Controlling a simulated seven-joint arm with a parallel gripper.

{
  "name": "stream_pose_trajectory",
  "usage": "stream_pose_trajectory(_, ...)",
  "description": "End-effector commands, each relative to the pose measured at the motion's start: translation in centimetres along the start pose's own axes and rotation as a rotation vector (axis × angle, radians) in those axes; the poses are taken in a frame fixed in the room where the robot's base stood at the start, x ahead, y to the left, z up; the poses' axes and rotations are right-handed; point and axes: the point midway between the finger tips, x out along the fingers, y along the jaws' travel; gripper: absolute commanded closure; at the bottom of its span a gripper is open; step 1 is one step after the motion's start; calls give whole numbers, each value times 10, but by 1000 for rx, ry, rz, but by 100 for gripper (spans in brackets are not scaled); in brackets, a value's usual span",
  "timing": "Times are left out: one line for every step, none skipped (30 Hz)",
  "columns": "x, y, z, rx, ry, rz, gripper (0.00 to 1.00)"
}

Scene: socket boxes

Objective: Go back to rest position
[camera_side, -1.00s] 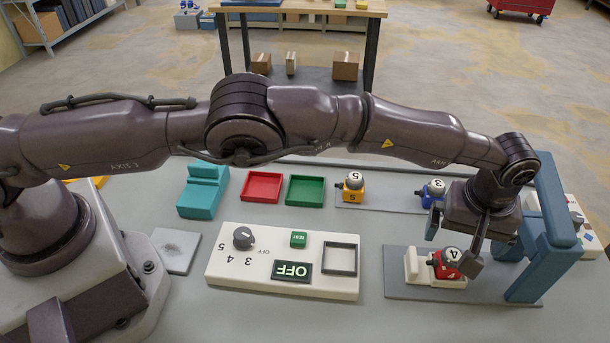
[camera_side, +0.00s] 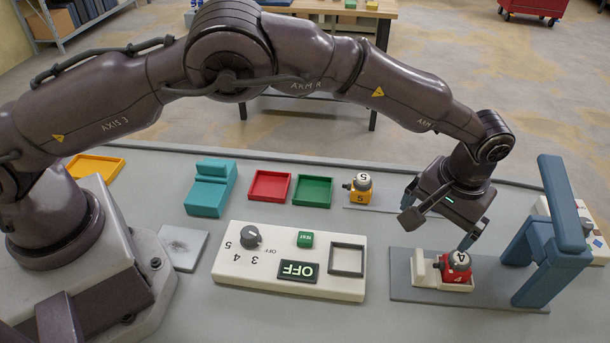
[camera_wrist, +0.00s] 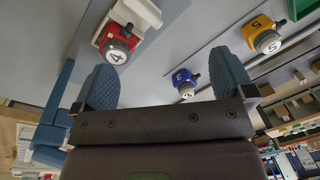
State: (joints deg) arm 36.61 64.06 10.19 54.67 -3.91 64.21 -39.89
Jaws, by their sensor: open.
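My gripper (camera_side: 436,226) is open and empty, raised above the right part of the table, behind and above the red box numbered 4 (camera_side: 457,266). In the wrist view its two blue fingers (camera_wrist: 160,85) are spread wide apart with nothing between them. The red box sits in a white holder (camera_side: 421,266) on a grey plate, and it also shows in the wrist view (camera_wrist: 118,38). A blue box numbered 3 (camera_wrist: 184,78) shows in the wrist view; my gripper hides it in the side view.
A blue gantry-like frame (camera_side: 560,215) stands at the right, close to my gripper. A white panel (camera_side: 236,268) with a dial and OFF display lies in the middle. Behind it are a yellow box numbered 5 (camera_side: 360,195), green tray (camera_side: 313,178), red tray (camera_side: 268,172) and teal block (camera_side: 212,194).

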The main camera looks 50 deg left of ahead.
Motion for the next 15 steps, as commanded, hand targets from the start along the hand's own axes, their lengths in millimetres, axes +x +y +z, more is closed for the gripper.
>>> stream_pose_trajectory(-17, -16, 0, 26, -5, 10, 0)
stream_pose_trajectory(-26, -26, 0, 45, -7, 16, 0)
stream_pose_trajectory(-37, -39, 2, 71, -9, 25, 0)
stream_pose_trajectory(-46, -49, 4, 88, -11, 30, 0)
stream_pose_trajectory(-55, -59, 5, 105, -10, 38, 0)
stream_pose_trajectory(-66, -73, 9, 126, -8, 48, 0)
stream_pose_trajectory(-75, -83, 12, 142, -7, 56, 0)
stream_pose_trajectory(-83, -94, 16, 157, -5, 63, 0)
stream_pose_trajectory(-94, -107, 20, 175, 0, 74, 0)
stream_pose_trajectory(-102, -118, 25, 188, 5, 82, 0)
stream_pose_trajectory(-109, -128, 30, 200, 9, 89, 0)
stream_pose_trajectory(-119, -141, 36, 216, 17, 99, 0)
stream_pose_trajectory(-126, -151, 42, 228, 24, 107, 0)
stream_pose_trajectory(-132, -160, 48, 238, 31, 113, 0)
stream_pose_trajectory(-141, -174, 57, 251, 41, 122, 0)
